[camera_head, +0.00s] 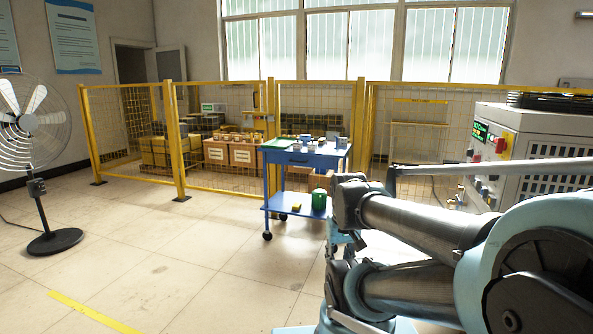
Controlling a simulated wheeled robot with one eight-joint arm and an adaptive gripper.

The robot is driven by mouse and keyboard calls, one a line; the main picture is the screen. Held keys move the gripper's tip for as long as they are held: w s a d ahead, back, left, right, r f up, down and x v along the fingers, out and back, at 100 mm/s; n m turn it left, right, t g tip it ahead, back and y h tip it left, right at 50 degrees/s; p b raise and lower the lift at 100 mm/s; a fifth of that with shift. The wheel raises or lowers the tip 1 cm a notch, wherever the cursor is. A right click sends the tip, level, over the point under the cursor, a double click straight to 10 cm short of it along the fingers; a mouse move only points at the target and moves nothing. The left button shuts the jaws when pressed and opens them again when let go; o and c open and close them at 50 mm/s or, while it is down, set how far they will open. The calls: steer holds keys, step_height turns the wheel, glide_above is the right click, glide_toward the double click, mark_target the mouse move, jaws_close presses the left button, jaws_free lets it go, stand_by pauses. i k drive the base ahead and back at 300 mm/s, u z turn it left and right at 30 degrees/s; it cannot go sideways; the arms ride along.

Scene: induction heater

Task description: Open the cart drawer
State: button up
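The blue cart (266,205) stands ahead of me near the middle of the view, in front of a yellow mesh fence. Its drawer (299,161) is under the top, with a small dark handle on its front, and looks shut. Several small items sit on the cart's top. A green round container (319,198) and a small yellow item (296,206) are on the lower shelf. My arm fills the lower right and hides the cart's right side. My gripper's fingers cannot be made out, so I cannot tell their state or whether they are near the drawer.
A standing fan (54,240) is at the left. The yellow fence (181,150) runs behind the cart, with boxes (229,154) beyond it. A control cabinet (530,150) stands at the right. The floor left of and before the cart is clear.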

mark_target(325, 162)
steer(key=u, duration=0.5)
steer(key=i, duration=1.6)
steer(key=u, duration=0.35)
